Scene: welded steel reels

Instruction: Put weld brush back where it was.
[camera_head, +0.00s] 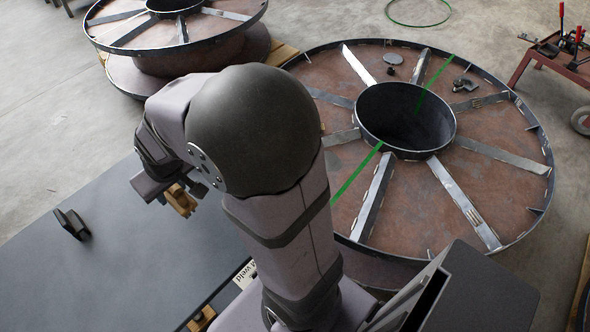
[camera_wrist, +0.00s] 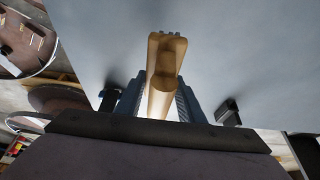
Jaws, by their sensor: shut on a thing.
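My gripper (camera_wrist: 160,98) is shut on the weld brush (camera_wrist: 165,62), a tan wooden piece gripped between its two fingers in the wrist view. Small dark tips show at the brush's far end. In the head view my gripper (camera_head: 160,185) is at the left of my arm, above the dark table (camera_head: 120,245), with part of the wooden brush (camera_head: 181,201) showing below it. A white label with "weld" (camera_head: 245,274) lies near the table's right edge, partly hidden by my arm.
A small black object (camera_head: 71,224) stands on the table's left part. Another wooden piece (camera_head: 202,319) shows at the bottom, partly hidden. A large steel reel (camera_head: 500,160) stands to the right, another (camera_head: 215,40) behind. A red cart (camera_head: 560,65) is at far right. Much of the tabletop is clear.

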